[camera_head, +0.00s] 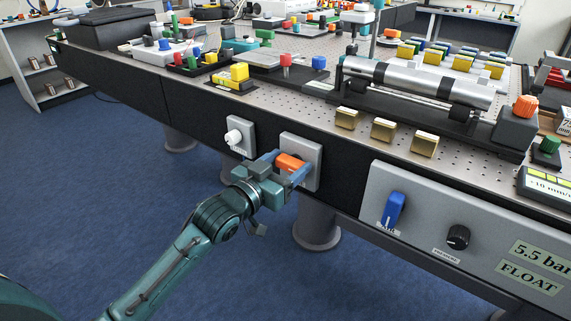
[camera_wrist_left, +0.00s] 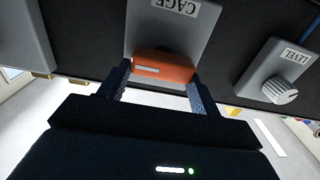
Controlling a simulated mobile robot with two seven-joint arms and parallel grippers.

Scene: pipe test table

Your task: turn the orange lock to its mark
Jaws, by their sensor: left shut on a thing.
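The orange lock (camera_head: 289,162) is a small bar-shaped knob on a grey plate (camera_head: 314,150) on the table's front side. My left gripper (camera_head: 290,166) is shut on the lock, with a blue finger at each end of it. In the left wrist view the lock (camera_wrist_left: 163,67) lies between the two fingers (camera_wrist_left: 160,85), and a pale stripe shows on its face. The plate carries a label reading CAGE (camera_wrist_left: 177,6). I cannot make out the lock's mark. My right gripper is not in view.
A white knob (camera_head: 234,136) on its own plate sits just left of the lock; its label reads LEVEL (camera_wrist_left: 299,57). A grey panel (camera_head: 470,222) with a blue lever (camera_head: 392,210) and a black knob (camera_head: 458,237) is to the right. A table leg (camera_head: 317,225) stands below.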

